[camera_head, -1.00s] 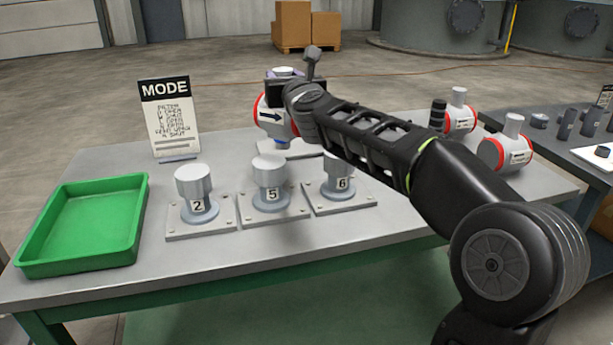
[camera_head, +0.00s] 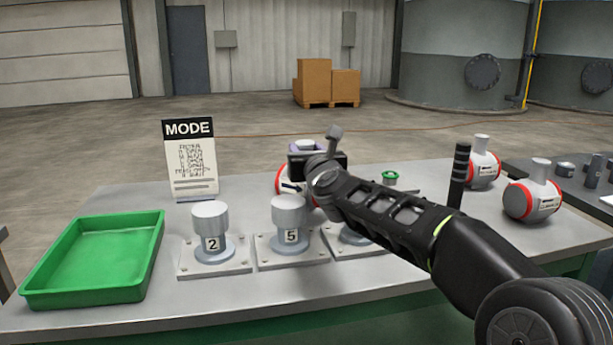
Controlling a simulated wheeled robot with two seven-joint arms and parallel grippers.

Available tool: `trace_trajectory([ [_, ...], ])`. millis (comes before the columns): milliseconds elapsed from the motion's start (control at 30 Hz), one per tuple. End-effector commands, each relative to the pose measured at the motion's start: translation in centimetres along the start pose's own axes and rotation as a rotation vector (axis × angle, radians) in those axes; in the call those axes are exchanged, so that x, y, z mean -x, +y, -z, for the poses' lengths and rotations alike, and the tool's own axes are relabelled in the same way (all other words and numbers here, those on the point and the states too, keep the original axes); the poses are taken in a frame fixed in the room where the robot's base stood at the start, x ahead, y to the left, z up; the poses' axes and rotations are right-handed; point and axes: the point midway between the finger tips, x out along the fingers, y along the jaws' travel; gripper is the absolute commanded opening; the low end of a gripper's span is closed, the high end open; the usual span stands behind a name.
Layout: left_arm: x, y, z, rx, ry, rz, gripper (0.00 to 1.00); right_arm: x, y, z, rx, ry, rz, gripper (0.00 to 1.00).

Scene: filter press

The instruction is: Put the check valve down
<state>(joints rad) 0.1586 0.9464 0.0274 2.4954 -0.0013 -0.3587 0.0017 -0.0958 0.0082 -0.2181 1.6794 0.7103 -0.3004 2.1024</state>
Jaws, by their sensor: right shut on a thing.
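The check valve (camera_head: 284,184) is a white body with a red rim and a black arrow, a purple-grey cap on top. It is low over the back of the grey table (camera_head: 180,302), behind the stand marked 5 (camera_head: 289,215). That stand and my arm hide much of it, and I cannot tell whether its underside touches the table. My right gripper (camera_head: 308,162) is shut on the check valve from above right. My left gripper is not in view.
A stand marked 2 (camera_head: 211,224) and a third stand (camera_head: 352,240), mostly behind my arm, flank stand 5. A green tray (camera_head: 95,255) lies left. A MODE sign (camera_head: 189,160), a green handwheel (camera_head: 390,177), a black upright handle (camera_head: 459,175) and two red-white valves (camera_head: 533,200) stand around.

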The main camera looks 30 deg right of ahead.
Motion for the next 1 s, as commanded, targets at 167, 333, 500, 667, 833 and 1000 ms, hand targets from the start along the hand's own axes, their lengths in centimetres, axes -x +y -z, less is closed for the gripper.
trace_trajectory([
  [167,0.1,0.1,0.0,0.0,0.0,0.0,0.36,0.0,0.0,-0.4,-0.001,-0.005,0.001,0.0],
  [333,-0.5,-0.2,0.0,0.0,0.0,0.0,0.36,0.0,0.0,0.6,0.001,-0.004,0.001,0.0],
  [500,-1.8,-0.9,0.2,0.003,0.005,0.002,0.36,0.0,-0.1,2.9,0.002,-0.005,0.002,0.0],
  [667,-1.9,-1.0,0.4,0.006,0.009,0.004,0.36,0.0,0.0,3.4,0.0,-0.006,0.001,0.0],
  [833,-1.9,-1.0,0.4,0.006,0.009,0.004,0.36,0.0,0.0,3.7,0.001,0.0,0.0,0.39],
  [1000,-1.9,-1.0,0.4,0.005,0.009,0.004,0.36,0.0,0.0,3.6,0.001,0.0,0.0,0.53],
])
